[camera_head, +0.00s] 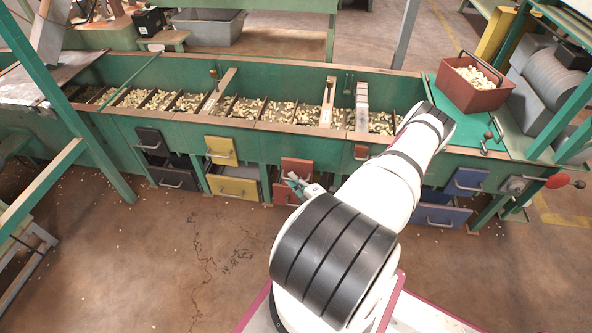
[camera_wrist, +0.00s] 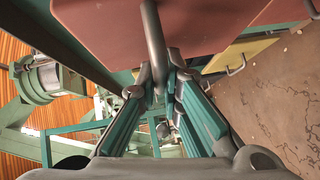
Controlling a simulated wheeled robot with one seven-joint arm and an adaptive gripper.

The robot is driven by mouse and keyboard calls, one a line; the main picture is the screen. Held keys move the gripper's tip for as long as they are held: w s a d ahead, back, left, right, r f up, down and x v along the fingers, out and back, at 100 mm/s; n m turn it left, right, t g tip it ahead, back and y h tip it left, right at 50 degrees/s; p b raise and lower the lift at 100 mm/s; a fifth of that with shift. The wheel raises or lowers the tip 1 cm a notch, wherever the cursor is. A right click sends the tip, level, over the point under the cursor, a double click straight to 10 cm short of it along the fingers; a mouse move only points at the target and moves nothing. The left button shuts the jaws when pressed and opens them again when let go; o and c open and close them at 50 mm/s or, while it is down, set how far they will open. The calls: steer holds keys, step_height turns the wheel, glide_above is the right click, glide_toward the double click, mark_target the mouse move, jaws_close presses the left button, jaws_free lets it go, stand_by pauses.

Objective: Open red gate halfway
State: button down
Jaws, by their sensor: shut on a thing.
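The red gate (camera_head: 296,167) is the small red panel on the front of the long green hopper bench, in the middle of the head view. It fills the upper part of the wrist view (camera_wrist: 100,28). Its grey bar handle (camera_wrist: 154,40) runs down between my fingers. My gripper (camera_wrist: 161,82) has teal fingers and is shut on this handle. In the head view my gripper (camera_head: 303,186) is small and partly hidden by my arm. How far the gate stands open cannot be told.
A red drawer (camera_head: 284,195) sits just below the gate. Yellow drawers (camera_head: 234,187) and dark drawers (camera_head: 172,172) lie to the left, blue ones (camera_head: 441,215) to the right. Nut-filled bins top the bench. A red crate (camera_head: 470,92) stands at right. Floor in front is mostly clear.

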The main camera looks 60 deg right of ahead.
steer(key=c, duration=1.7)
jaws_free()
steer(key=v, duration=1.2)
